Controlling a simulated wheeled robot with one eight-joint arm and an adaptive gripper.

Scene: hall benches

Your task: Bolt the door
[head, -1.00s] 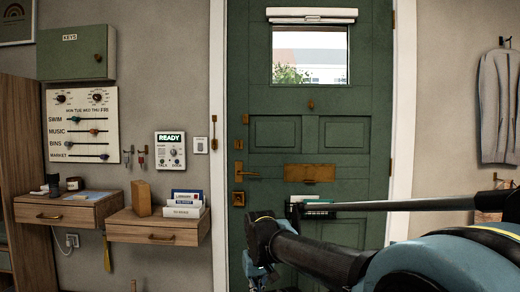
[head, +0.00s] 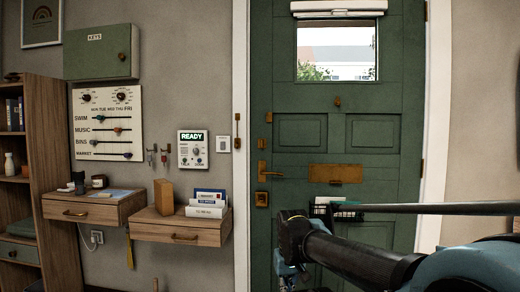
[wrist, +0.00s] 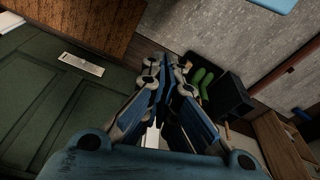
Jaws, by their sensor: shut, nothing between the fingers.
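The green door (head: 352,204) stands shut in its white frame in the head view. It carries a brass lever handle (head: 263,169), a square brass lock plate (head: 262,199) below it, and a small brass fitting (head: 268,117) higher on the same edge. I cannot tell which of these is the bolt. A brass letter plate (head: 336,174) sits mid-door. My gripper (wrist: 165,66) shows shut and empty in the wrist view, beside a green panelled surface. In the head view my forearm crosses low in front of the door, hiding its lower part and most of the gripper.
Left of the door are a control box reading READY (head: 193,149), a green key cabinet (head: 101,52), a slider board (head: 107,123) and two wall drawers (head: 180,231). A wooden bookcase (head: 52,170) stands far left. The wrist view shows a dark bin (wrist: 230,97).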

